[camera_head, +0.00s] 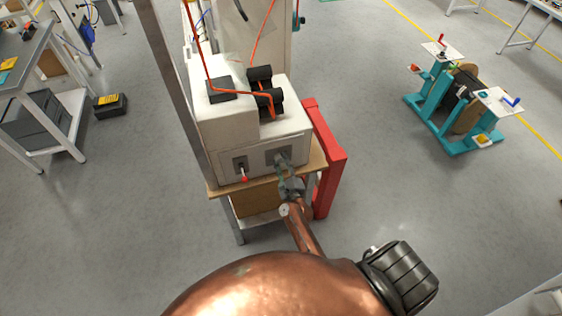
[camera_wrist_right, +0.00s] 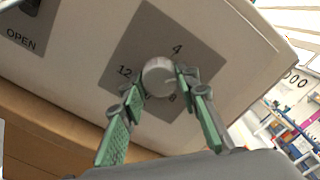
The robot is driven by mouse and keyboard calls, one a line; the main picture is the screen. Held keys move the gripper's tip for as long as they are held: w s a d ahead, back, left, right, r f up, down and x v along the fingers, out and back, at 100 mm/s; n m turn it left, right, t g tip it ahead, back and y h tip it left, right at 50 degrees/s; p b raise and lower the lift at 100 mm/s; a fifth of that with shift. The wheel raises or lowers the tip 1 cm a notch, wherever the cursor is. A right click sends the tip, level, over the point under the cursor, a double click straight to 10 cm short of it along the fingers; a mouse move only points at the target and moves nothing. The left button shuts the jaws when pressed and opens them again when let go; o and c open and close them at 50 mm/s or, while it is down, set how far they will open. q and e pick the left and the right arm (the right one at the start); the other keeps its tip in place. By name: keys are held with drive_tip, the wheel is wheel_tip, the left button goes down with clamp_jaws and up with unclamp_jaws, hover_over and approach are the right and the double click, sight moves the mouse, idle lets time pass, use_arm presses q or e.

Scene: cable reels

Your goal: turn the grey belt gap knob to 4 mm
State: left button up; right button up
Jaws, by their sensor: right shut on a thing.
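The grey belt gap knob (camera_wrist_right: 158,77) sits on a darker grey square plate (camera_wrist_right: 150,45) on the machine's front. The plate carries the marks 4, 8 and 12; 4 is at upper right of the knob, 8 below right, 12 to the left. A faint line on the knob seems to point right, between 4 and 8, but I cannot read it surely. My right gripper (camera_wrist_right: 160,86) is shut on the knob, one green finger on each side. My left gripper is out of view.
The white machine (camera_head: 225,130) stands on a wooden-topped table (camera_head: 225,188) beside a red post (camera_head: 328,160). A teal reel stand (camera_head: 455,138) is at right.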

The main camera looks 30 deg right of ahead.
drive_tip(key=n, duration=0.4)
drive_tip(key=shift+n+p, duration=0.3)
drive_tip(key=shift+p, duration=0.05)
drive_tip(key=shift+d+n+p, duration=0.1)
drive_tip(key=shift+n+p, duration=0.2)
drive_tip(key=shift+n, duration=1.5)
drive_tip(key=o, duration=1.2)
drive_tip(key=shift+c, duration=0.2)
drive_tip(key=shift+s, duration=0.25)
drive_tip(key=v, duration=1.1)
drive_tip(key=shift+s, duration=0.3)
